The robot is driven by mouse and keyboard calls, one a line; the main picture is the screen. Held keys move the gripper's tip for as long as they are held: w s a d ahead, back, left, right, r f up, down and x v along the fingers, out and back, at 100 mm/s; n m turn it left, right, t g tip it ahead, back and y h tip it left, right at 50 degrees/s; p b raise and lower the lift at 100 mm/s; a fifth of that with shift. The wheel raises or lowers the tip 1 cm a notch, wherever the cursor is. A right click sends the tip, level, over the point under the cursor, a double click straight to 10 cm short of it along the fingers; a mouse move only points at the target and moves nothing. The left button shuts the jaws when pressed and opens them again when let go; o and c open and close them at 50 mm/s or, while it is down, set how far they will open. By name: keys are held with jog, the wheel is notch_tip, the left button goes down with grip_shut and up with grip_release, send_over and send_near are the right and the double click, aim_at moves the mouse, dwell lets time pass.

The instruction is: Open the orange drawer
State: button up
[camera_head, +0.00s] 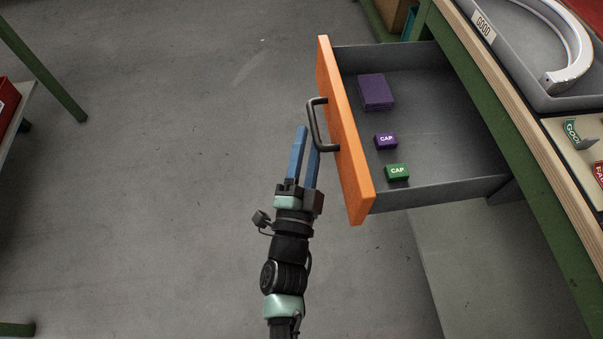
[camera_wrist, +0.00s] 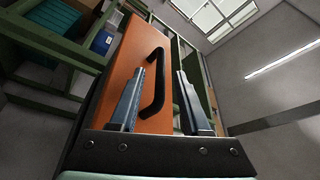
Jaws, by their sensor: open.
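The orange drawer (camera_head: 342,135) stands pulled out from under the workbench, its grey inside showing. Its dark handle (camera_head: 316,125) sticks out from the orange front; the handle also shows in the wrist view (camera_wrist: 155,85). My gripper (camera_head: 308,140) is open, with its two blue fingers beside the handle's near end. In the wrist view my gripper (camera_wrist: 162,80) has the handle showing between its fingers. I cannot tell whether a finger touches the handle. In the drawer lie a purple box (camera_head: 376,92), a small purple CAP box (camera_head: 386,141) and a green CAP box (camera_head: 397,172).
The workbench (camera_head: 545,165) is at the right, with a grey tray (camera_head: 530,75) holding a white arc (camera_head: 572,70). A red bin (camera_head: 7,103) stands on a shelf at the far left. The grey floor (camera_head: 170,180) left of my arm is clear.

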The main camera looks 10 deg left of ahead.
jog(key=v, duration=0.7)
jog(key=shift+s+p, duration=0.3)
jog(key=shift+p, duration=0.1)
